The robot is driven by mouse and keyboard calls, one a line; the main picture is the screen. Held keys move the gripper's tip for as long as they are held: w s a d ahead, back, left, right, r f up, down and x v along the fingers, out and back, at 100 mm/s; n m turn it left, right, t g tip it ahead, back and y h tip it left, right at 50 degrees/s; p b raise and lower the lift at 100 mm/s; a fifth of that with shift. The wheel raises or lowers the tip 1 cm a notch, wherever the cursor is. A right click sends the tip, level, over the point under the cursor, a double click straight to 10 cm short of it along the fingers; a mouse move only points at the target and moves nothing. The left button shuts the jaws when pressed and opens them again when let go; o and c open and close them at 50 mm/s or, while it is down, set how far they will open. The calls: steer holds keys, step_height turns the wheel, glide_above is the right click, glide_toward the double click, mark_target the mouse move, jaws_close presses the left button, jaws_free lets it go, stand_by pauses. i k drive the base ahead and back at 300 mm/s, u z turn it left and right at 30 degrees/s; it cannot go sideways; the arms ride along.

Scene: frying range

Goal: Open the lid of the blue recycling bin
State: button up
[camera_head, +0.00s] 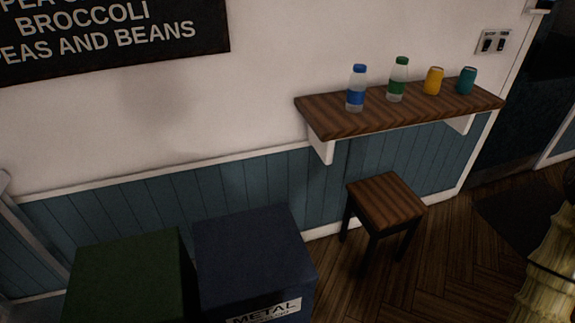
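The blue recycling bin (253,246) stands at the lower middle of the head view, against the blue panelled wall. Its flat dark blue top looks closed. A white label reading "METAL" (264,311) is on its front, cut by the lower edge of the picture. The bin's lower part is out of view. My gripper does not show in this view.
A dark green bin (126,276) stands close on the blue bin's left. A wooden stool (386,201) is to the right, below a wall shelf (400,108) with two bottles and two cups.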

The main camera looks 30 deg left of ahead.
mark_target(250, 257)
steer(key=k, duration=0.45)
steer(key=u, duration=0.3)
steer(key=i, duration=0.45)
steer(key=u, duration=2.25)
steer(key=k, duration=0.9)
steer(key=z, duration=1.5)
